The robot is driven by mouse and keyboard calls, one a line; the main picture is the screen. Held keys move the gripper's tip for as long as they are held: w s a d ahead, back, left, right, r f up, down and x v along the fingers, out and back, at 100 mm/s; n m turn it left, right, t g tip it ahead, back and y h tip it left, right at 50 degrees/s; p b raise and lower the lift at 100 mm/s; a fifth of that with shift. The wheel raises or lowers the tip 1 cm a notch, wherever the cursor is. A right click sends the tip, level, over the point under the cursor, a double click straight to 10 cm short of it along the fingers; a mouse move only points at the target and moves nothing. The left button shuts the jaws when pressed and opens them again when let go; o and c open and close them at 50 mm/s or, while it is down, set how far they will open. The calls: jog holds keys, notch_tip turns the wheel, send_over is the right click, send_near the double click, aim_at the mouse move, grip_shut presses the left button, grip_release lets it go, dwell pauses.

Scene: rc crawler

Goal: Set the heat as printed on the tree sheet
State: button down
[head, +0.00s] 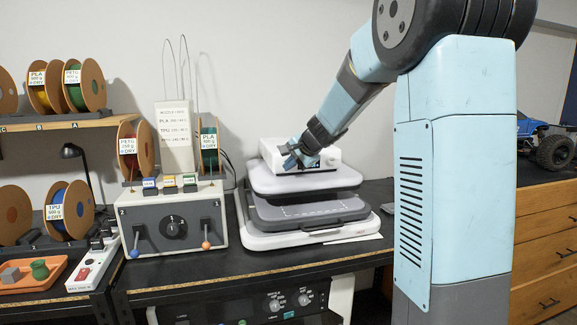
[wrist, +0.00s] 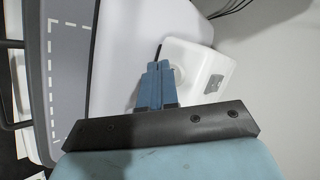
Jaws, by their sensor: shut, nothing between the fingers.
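The heat press (head: 305,205) stands on the dark bench with its grey upper plate raised above the lower plate. A white control box (head: 322,156) sits at its top rear; it also shows in the wrist view (wrist: 212,70). My gripper (head: 291,163) is at the front left of this box. In the wrist view its blue fingers (wrist: 159,66) are shut together and empty, with their tips close to a pale round knob (wrist: 178,75) on the box. The fingers partly hide the knob, and I cannot tell whether they touch it. I cannot make out a tree sheet; a white paper edge (head: 362,238) shows beside the press base.
Left of the press is a grey box (head: 172,222) with a black dial and two levers. Filament spools (head: 84,85) fill the shelf further left.

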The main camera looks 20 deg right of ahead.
jog(key=shift+s, duration=0.55)
jog(key=shift+s, duration=2.5)
jog(key=s+a+r+n+g, duration=0.1)
jog(key=s+a+n, duration=0.15)
jog(key=s, duration=0.75)
jog(key=s+a+r+n+g, duration=0.15)
jog(key=s+n, duration=0.25)
jog(key=s, duration=0.6)
jog(key=s+d+f+n+h, duration=0.1)
jog(key=s+d+n+h, duration=0.1)
jog(key=s, duration=0.5)
jog(key=s+d+f+n+h, duration=0.1)
jog(key=s+d+f+n, duration=0.1)
jog(key=s, duration=0.6)
jog(key=shift+d+g+h, duration=0.2)
jog(key=shift+g+h, duration=0.2)
jog(key=shift+g, duration=0.05)
